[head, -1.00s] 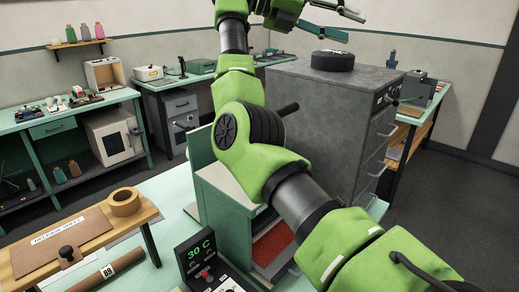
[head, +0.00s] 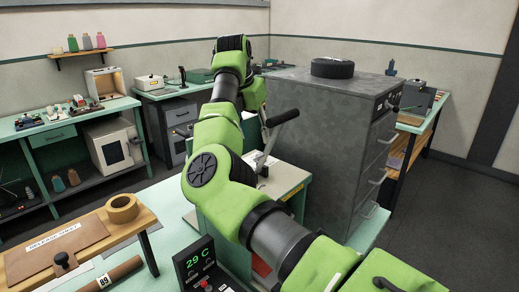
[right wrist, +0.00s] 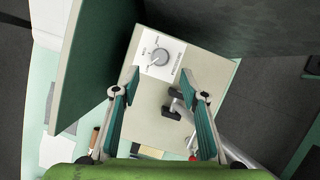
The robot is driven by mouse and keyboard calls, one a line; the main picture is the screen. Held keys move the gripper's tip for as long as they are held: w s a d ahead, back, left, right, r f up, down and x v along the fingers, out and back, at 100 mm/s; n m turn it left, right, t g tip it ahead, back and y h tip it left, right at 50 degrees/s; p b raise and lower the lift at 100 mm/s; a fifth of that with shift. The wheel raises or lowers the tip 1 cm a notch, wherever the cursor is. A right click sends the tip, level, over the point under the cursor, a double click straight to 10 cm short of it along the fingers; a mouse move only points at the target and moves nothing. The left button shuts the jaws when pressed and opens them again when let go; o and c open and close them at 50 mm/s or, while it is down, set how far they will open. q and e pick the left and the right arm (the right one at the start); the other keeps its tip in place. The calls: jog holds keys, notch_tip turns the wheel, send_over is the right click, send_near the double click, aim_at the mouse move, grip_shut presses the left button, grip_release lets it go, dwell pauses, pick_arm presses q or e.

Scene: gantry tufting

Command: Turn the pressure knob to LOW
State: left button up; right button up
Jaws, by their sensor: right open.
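In the right wrist view the pressure knob (right wrist: 159,57) is a round grey dial on a white label plate, on the pale top of a green machine (right wrist: 145,105). The lettering is too small to read, so I cannot tell its setting. My right gripper (right wrist: 152,84) is open and empty, its two teal fingers spread wide. The knob lies ahead of the fingertips, between their lines and apart from them. In the head view my right arm hides the knob and most of the gripper. My left gripper is not in view.
A lever with a black handle (head: 283,117) rises from the machine close to my arm. A tall grey cabinet (head: 325,130) stands just right of it. A green upright panel (right wrist: 88,60) flanks the knob on the left. A display (head: 195,262) reads 29 C.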

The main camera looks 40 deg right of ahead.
aim_at(260, 154)
jog(key=p+x, duration=0.2)
jog(key=x, duration=0.5)
jog(key=shift+d+f, duration=0.15)
jog(key=shift+d, duration=0.05)
jog(key=shift+w+d+f+p, duration=0.15)
jog(key=shift+f+p, duration=0.15)
jog(key=shift+f, duration=0.25)
jog(key=c, duration=1.1)
